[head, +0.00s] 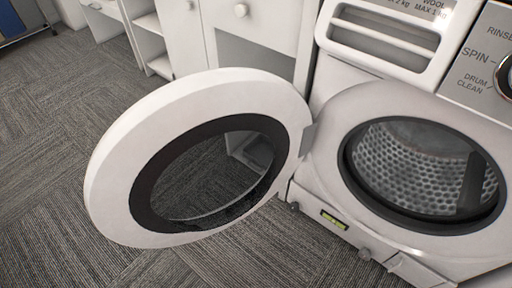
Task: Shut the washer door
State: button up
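The washer door (110,180) is a round white ring with a dark inner rim and a clear window. It stands wide open, swung out to the left of the washer on a hinge (307,139) at the left of the opening. The white washer (334,203) fills the right side of the head view. Its round opening shows the perforated metal drum (415,160) inside. My gripper is not in view.
A detergent drawer (385,45) and a dial panel (480,75) are above the opening. White cabinets (185,40) stand behind the door. Grey carpet (50,130) is clear to the left and in front.

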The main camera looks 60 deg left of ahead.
aim_at(196, 156)
jog(key=k+j+z, duration=0.2)
jog(key=k+z, duration=0.15)
jog(key=z, duration=0.15)
jog(key=k+z, duration=0.75)
jog(key=z, duration=0.2)
jog(key=k+j+z, duration=0.1)
jog(key=k+z, duration=0.5)
jog(key=z, duration=0.2)
jog(key=k+z, duration=0.4)
jog(key=k+u, duration=0.2)
jog(key=k, duration=0.25)
jog(key=k+j+u, duration=0.15)
jog(key=k, duration=0.3)
jog(key=u, duration=0.45)
jog(key=k+u, duration=0.1)
jog(key=u, duration=0.4)
jog(key=j+u, duration=0.1)
jog(key=u, duration=0.35)
jog(key=j+u, duration=0.1)
jog(key=u, duration=0.35)
jog(key=k+j+z, duration=0.1)
jog(key=z, duration=0.25)
jog(key=k+z, duration=0.15)
jog(key=z, duration=0.2)
